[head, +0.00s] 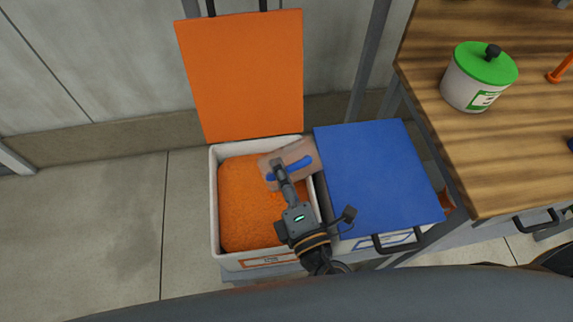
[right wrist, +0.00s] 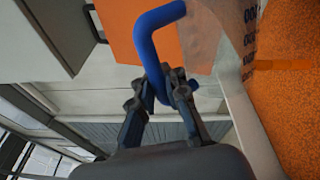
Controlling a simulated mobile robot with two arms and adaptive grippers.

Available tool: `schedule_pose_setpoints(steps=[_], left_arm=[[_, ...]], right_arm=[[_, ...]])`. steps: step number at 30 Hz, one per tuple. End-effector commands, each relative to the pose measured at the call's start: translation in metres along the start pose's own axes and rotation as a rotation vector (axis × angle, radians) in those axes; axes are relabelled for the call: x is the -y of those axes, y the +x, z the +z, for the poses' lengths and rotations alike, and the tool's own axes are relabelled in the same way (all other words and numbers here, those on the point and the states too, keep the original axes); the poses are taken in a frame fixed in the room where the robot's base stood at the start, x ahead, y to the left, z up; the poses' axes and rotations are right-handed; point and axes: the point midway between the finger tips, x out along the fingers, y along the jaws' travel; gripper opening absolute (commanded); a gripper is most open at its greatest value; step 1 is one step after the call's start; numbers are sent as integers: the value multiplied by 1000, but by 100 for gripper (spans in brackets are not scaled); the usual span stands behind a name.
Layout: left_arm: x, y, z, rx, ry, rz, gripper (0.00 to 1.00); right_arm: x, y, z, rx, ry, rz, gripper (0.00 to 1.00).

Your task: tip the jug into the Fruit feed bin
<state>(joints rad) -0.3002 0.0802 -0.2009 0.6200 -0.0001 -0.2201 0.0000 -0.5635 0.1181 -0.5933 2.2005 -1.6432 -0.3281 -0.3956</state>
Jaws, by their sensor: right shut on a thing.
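My right gripper (head: 277,172) is shut on the blue handle (head: 290,169) of a clear, brownish-looking jug (head: 300,153). The jug is held tilted over the right back part of an open white bin (head: 214,190) full of orange granules (head: 240,205). Its orange lid (head: 243,75) stands raised behind it. The label on the bin's front is too small to read surely. In the right wrist view my gripper fingers (right wrist: 160,88) close around the blue handle (right wrist: 146,45), with the jug's dark-marked wall (right wrist: 240,35) beside it. What the jug holds is unclear. My left gripper is out of view.
A second bin with a shut blue lid (head: 375,175) stands close on the right. Beyond it is a wooden bench (head: 420,60) carrying a white tub with a green lid (head: 478,77). A wall is behind; the floor on the left (head: 120,230) is clear.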

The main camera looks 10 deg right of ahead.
Motion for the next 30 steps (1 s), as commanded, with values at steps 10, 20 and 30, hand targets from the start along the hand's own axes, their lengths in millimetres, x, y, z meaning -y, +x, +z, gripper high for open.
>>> schedule_pose_setpoints(steps=[10, 20, 30], left_arm=[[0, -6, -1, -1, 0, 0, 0], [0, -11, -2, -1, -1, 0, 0], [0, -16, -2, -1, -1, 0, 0]], right_arm=[[-5, 0, -15, -5, -135, 1, 0], [-7, 0, -30, -10, -263, 1, 0], [-7, 1, -45, -15, -395, 0, 0]])
